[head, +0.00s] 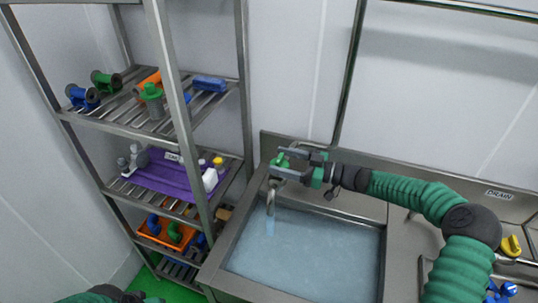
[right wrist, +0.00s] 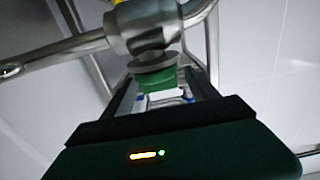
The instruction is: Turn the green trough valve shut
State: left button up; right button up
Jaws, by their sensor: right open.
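The green trough valve (head: 281,160) is at the back left corner of the steel trough (head: 232,240), above the curved spout (head: 272,192). Pale blue water (head: 310,253) stands in the trough, and a pale stream shows below the spout. My right gripper (head: 283,165) is open at the valve, with its arm coming in from the right. In the right wrist view the green valve handle (right wrist: 156,80) lies between the two open fingers (right wrist: 160,88), under a steel pipe fitting (right wrist: 143,28). I cannot tell whether the fingers touch it. My left gripper is out of view.
A steel rack (head: 185,140) at the left holds fittings, a purple tray (head: 160,178) with bottles and an orange tray (head: 155,235). A yellow handle (head: 511,246) and blue parts (head: 502,291) are at the far right. The wall stands close behind the trough.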

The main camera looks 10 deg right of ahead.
aim_at(282, 160)
jog(key=x, duration=0.3)
jog(key=shift+w+a+f, duration=0.1)
jog(key=shift+w+a, duration=0.15)
jog(key=shift+w, duration=0.1)
jog(key=shift+d, duration=0.1)
